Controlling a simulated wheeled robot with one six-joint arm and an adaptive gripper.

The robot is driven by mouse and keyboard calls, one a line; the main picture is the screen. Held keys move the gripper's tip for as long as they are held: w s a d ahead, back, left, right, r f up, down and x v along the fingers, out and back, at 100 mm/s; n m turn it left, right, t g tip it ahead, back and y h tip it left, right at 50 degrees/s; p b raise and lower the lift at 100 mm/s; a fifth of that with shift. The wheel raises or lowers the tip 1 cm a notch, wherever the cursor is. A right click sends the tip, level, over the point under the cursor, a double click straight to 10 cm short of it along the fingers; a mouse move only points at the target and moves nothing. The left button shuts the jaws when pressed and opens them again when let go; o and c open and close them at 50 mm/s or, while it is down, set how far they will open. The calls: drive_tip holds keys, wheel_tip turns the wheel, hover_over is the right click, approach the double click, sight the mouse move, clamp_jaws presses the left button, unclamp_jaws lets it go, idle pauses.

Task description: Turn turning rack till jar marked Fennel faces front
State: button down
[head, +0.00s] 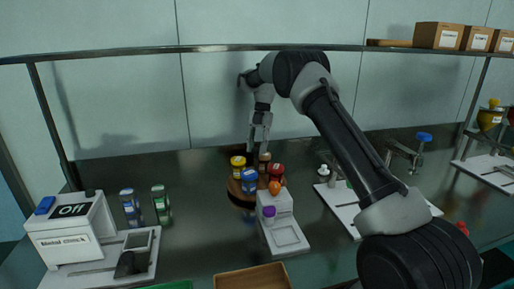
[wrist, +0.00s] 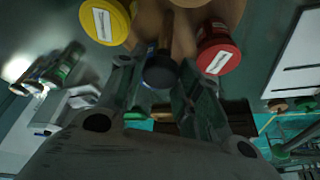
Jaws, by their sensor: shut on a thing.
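The turning rack (head: 238,192) is a round wooden disc on the dark bench; its wood also shows in the wrist view (wrist: 180,32). It bears a yellow jar (head: 238,164), a blue jar (head: 249,181), a red jar (head: 276,174) and a brownish jar at the back. In the wrist view, the yellow jar (wrist: 105,20) and red jar (wrist: 217,48) show white labels, too small to read. I cannot tell which jar is Fennel. My gripper (head: 259,150) points down over the rack, its fingers shut around a dark round-ended knob (wrist: 160,70) between these jars.
A white device (head: 278,222) with an orange and a purple item stands close in front of the rack. A metal-check machine (head: 70,235) is at left, beside blue and green jars. A rail (head: 200,48) crosses above. A wooden tray (head: 252,277) lies at the front.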

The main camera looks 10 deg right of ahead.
drive_tip(key=shift+r, duration=0.1)
drive_tip(key=c, duration=1)
unclamp_jaws()
